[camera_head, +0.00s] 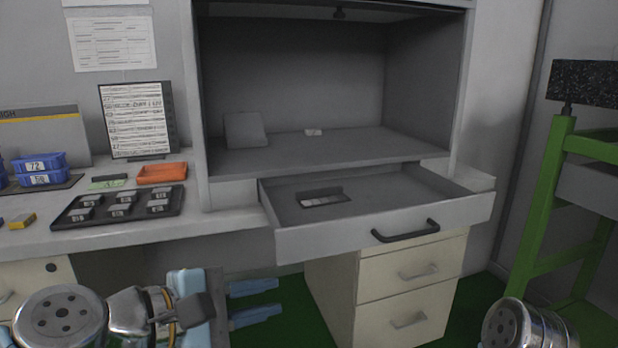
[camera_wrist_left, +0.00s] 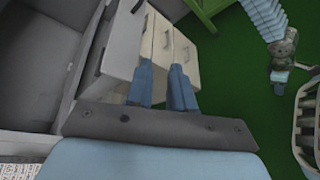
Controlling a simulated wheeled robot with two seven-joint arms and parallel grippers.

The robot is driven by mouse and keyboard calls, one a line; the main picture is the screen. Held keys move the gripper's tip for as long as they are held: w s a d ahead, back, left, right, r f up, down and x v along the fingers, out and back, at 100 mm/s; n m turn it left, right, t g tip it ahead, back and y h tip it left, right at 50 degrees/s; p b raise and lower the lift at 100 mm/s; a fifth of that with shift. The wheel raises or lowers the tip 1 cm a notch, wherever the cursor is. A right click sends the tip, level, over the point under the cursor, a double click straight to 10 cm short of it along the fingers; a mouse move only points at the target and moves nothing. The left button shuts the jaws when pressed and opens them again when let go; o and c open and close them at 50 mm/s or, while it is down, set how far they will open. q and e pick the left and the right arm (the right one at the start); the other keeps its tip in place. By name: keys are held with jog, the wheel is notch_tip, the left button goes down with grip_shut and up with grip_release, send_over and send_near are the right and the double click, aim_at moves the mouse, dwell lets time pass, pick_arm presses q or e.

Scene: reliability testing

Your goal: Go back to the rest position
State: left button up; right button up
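My left gripper (camera_head: 254,303) is at the lower middle of the head view, with two blue fingers pointing right and a gap between them. It is open and empty, in front of the cabinet and below the open drawer (camera_head: 345,232). The left wrist view shows its fingers (camera_wrist_left: 161,88) apart, with nothing between them. The drawer is pulled out under the grey box (camera_head: 290,75). Of my right arm only a metal joint shows at the lower right of the head view; its gripper does not show there.
A cream drawer cabinet (camera_head: 390,285) stands below the open drawer. On the left worktop are a black tray (camera_head: 95,222) with several small parts, an orange tray (camera_head: 162,173) and blue bins (camera_head: 38,170). A green frame (camera_head: 540,200) stands at the right. Green floor shows between.

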pick_arm(q)
jog(key=w+a+f+m+g+y+p, duration=0.1)
jog(key=w+a+f+m+g+y, duration=0.2)
jog(key=f, duration=1)
jog(key=w+a+f+m+y+p, duration=0.1)
jog(key=w+f+y+p, duration=0.15)
jog(key=w+f, duration=0.7)
jog(key=s+f+m+g, duration=0.1)
jog(key=s+f+m, duration=0.1)
jog(key=s+f, duration=0.3)
jog(key=s+a+f+m+g+y+p, duration=0.1)
jog(key=s+f, duration=0.5)
jog(key=f, duration=0.8)
jog(key=s+f+m+g+p, duration=0.1)
jog(key=s+f+m+g, duration=0.2)
jog(key=f, duration=0.6)
jog(key=s+m, duration=0.2)
jog(key=s, duration=0.1)
jog(key=shift+s+a+f+y, duration=0.15)
jog(key=shift+s+a+y, duration=0.05)
jog(key=shift+y, duration=0.15)
